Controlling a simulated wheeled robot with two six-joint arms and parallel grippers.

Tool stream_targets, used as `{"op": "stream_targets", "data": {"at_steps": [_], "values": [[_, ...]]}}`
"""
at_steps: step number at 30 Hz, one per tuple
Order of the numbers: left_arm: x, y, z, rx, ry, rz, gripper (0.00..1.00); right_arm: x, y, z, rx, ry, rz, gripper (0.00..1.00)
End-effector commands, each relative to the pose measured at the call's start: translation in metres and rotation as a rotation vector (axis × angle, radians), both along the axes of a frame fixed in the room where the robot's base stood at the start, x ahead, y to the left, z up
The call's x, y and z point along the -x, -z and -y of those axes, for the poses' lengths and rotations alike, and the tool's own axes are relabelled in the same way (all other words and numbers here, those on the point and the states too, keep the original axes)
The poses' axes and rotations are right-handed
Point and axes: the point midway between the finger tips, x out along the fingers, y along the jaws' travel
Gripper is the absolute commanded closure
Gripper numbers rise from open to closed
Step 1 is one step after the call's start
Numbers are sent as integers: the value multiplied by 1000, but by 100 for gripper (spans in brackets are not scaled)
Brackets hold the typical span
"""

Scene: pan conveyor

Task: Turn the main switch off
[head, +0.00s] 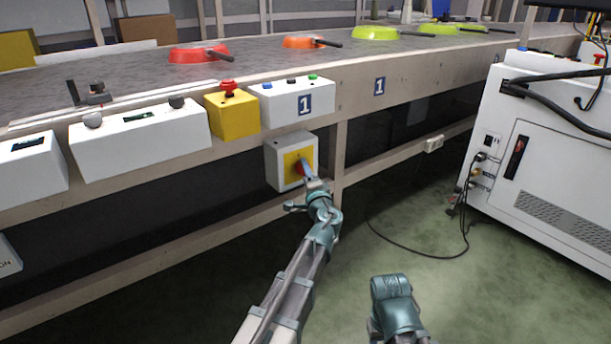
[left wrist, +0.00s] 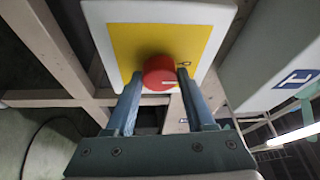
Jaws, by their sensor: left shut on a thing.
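The main switch is a red rotary knob (head: 299,168) on a yellow plate, on the front of a white box (head: 278,168) below the conveyor's edge. In the left wrist view, the red knob (left wrist: 159,71) sits between the two fingers of my left gripper (left wrist: 160,84). A short white mark shows on the knob, lying about level in that picture. My left gripper (head: 306,169) is shut on the knob and hides part of it in the head view. My right gripper's fingers do not show; only a teal part of my right arm is at the bottom.
Above the switch are a yellow box with a red button (head: 229,110) and a white button box (head: 292,101). Red, orange and green pans (head: 374,33) lie on the conveyor (head: 135,65). A white cabinet (head: 540,150) with cables stands at right. The green floor between is mostly clear.

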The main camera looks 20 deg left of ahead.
Motion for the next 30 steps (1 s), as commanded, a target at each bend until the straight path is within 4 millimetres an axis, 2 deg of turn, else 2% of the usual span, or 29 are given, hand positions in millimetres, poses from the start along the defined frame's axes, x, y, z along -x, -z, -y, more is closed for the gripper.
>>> {"op": "stream_targets", "data": {"at_steps": [17,18,22,30], "values": [[2,1,-1,19,-4,20,100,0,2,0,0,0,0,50],[2,1,-1,19,-4,20,39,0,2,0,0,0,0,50],[1,0,-1,18,-3,20,16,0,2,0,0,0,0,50],[1,0,0,16,-1,19,16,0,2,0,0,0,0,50]]}}
